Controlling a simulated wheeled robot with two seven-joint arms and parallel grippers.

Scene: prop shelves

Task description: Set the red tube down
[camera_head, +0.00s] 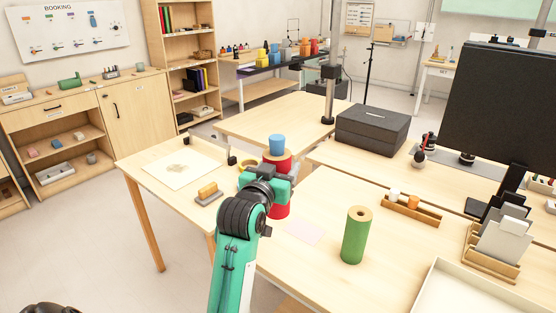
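The red tube (279,211) stands upright near the middle of the view, at the front table's left part. My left gripper (277,187) is around its middle and appears shut on it; the fingertips are partly hidden by the wrist. The tube's red shows above and below the gripper. I cannot tell whether its base touches the table. A blue cylinder (277,144) shows just above the tube's top; I cannot tell if it is behind or on it. A pink square (305,231) lies flat to the right of the tube. My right gripper is not in view.
A green tube (355,236) stands upright to the right. A wooden tray (411,210) with small cylinders lies behind it. A yellow block on a grey base (208,194) and a yellow ring (247,165) are to the left. A black box (372,130) and a monitor (497,105) stand farther back.

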